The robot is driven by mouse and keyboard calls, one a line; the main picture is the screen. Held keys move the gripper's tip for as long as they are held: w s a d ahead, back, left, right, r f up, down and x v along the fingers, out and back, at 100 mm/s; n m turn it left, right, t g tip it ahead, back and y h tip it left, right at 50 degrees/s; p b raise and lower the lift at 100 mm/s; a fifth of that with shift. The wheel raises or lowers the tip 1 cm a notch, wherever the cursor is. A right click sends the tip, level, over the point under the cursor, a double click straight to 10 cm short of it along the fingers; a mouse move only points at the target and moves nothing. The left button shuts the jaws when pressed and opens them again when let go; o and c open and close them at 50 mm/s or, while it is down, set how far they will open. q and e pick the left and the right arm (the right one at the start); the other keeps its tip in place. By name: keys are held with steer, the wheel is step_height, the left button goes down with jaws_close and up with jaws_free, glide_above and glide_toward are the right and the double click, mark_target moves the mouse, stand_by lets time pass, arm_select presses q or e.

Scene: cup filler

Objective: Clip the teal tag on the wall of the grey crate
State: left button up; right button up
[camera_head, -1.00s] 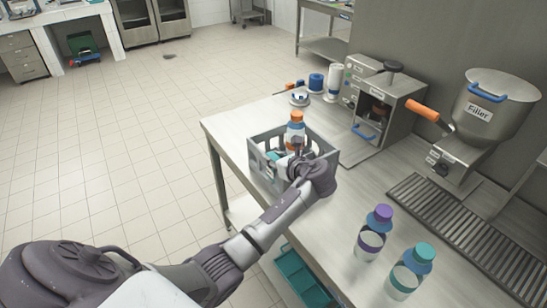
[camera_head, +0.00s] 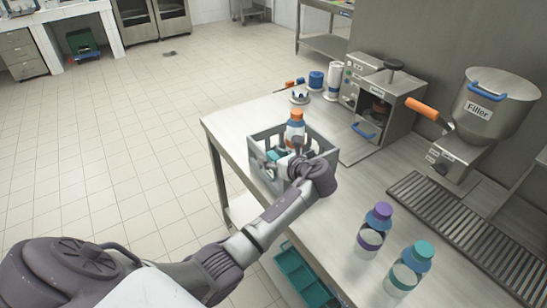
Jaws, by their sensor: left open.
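The grey crate (camera_head: 265,178) stands on the steel table near its left end. A bottle with an orange cap and blue collar (camera_head: 296,124) stands in it. A small teal piece (camera_head: 274,156), which looks like the tag, shows at the crate's left part near my gripper; I cannot tell whether it touches the wall. My left gripper (camera_head: 285,160) is open over the crate's near side, and its wrist hides part of the crate. My right gripper is not in view.
A purple-capped bottle (camera_head: 374,231) and a teal-capped bottle (camera_head: 409,268) stand on the near table. A filler machine (camera_head: 487,110), a steel machine (camera_head: 385,105) and a drain grate (camera_head: 470,235) are to the right. A teal bin (camera_head: 300,275) is below the table.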

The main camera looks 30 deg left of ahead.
arm_select(q)
steer(key=v, duration=1.1)
steer(key=shift+s+d, duration=0.2)
steer(key=shift+d, duration=0.1)
